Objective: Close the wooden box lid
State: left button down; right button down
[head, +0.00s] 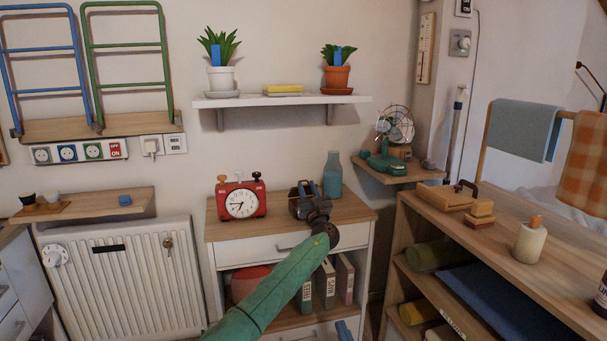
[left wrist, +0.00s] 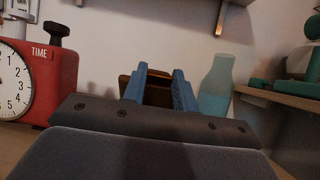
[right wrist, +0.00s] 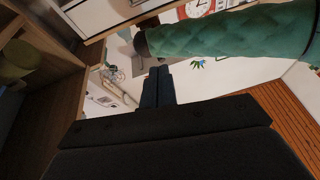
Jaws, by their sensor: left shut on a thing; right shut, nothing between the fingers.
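A small dark brown box-like thing (head: 299,192) stands on the wooden top of the white cabinet. It looks like the wooden box, but my left gripper hides much of it and I cannot tell how its lid stands. My left gripper (head: 312,204) is at its front right. In the left wrist view, the blue fingers (left wrist: 160,82) are shut on a brown part (left wrist: 155,76) of it. My right gripper (head: 344,329) shows only its blue tips low in the head view. In the right wrist view, its fingers (right wrist: 157,76) are together and empty.
A red clock (head: 241,200) stands left of the brown thing and a teal bottle (head: 333,175) behind it at right. A wooden shelf unit (head: 490,230) at right carries a light wooden piece with a dark handle (head: 447,197) and a cream bottle (head: 529,243).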

pick_arm(q)
jog(key=shift+f+h, duration=0.3)
jog(key=shift+f, duration=0.05)
pick_arm(e)
jog(key=w+d+r+g+h, duration=0.1)
jog(key=w+d+r, duration=0.15)
jog(key=w, duration=0.55)
jog(key=w+d+r, duration=0.1)
jog(key=w+r, duration=0.3)
jog(key=w, duration=0.5)
jog(key=w+r+n+h, duration=0.1)
jog(key=w+r, duration=1.4)
jog(key=r, duration=0.4)
jog(key=w+a+r+g+h, duration=0.1)
jog(key=w+a+r+g, duration=0.45)
jog(key=w+a, duration=0.25)
jog(key=a+r+g+h, duration=0.3)
jog(key=a+r+g, duration=0.3)
jog(key=shift+n, duration=0.3)
jog(key=shift+w+a+f, duration=0.25)
jog(key=shift+w+f, duration=0.4)
jog(key=shift+f, duration=1.2)
jog(key=shift+w+a+f, duration=0.3)
jog(key=shift+w+f, duration=0.35)
jog(key=shift+f, duration=1.2)
jog(key=shift+w+a+f, duration=0.25)
jog(key=shift+w+f, duration=0.4)
jog(key=shift+f, duration=1.2)
